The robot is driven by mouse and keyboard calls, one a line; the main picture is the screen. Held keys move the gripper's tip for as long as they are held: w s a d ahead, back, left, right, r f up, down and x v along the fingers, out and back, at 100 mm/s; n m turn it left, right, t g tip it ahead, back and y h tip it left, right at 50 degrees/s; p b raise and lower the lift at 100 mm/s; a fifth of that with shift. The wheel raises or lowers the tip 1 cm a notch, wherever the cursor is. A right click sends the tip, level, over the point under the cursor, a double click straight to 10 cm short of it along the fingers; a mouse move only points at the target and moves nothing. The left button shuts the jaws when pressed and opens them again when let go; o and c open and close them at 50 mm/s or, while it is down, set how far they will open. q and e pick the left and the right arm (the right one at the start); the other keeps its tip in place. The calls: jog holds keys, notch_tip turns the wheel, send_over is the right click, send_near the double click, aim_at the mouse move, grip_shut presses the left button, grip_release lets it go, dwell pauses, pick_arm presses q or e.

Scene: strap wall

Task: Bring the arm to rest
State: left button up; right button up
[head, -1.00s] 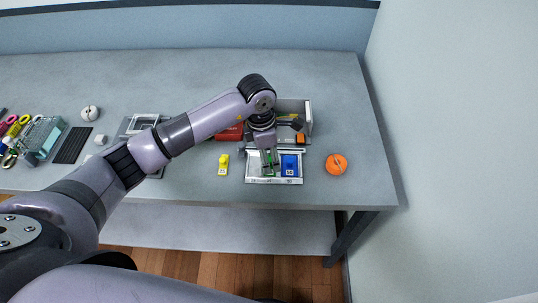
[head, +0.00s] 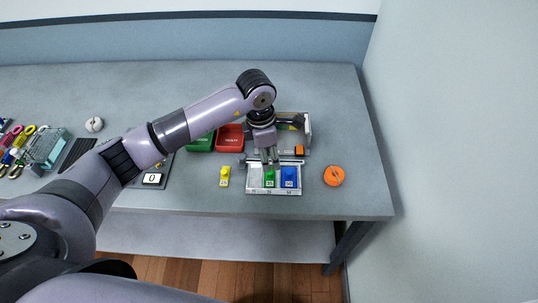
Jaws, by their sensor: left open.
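My left arm reaches in from the left. Its gripper (head: 268,158) points down, open, just behind and above the green block. The green block (head: 270,179) stands in the middle slot of a light tray (head: 273,191) with labels along its front. A blue block (head: 289,177) stands in the tray's right slot, and the left slot looks empty. A yellow block (head: 224,177) stands on the table left of the tray. Whether my fingertips touch the green block is hard to tell at this size. My right gripper is not in view.
An orange round object (head: 334,176) lies right of the tray. Behind are a red bin (head: 230,138), a green bin (head: 200,143) and a grey frame (head: 308,130). A display reading 0 (head: 152,179) and a wire basket (head: 43,149) are further left. A wall bounds the right.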

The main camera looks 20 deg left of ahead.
pick_arm(q)
notch_tip(320, 180, up, 4)
jog(key=shift+r+p, duration=0.2)
jog(key=shift+p, duration=0.65)
jog(key=c, duration=0.4)
jog(key=shift+r, duration=0.25)
jog(key=shift+c, duration=1.6)
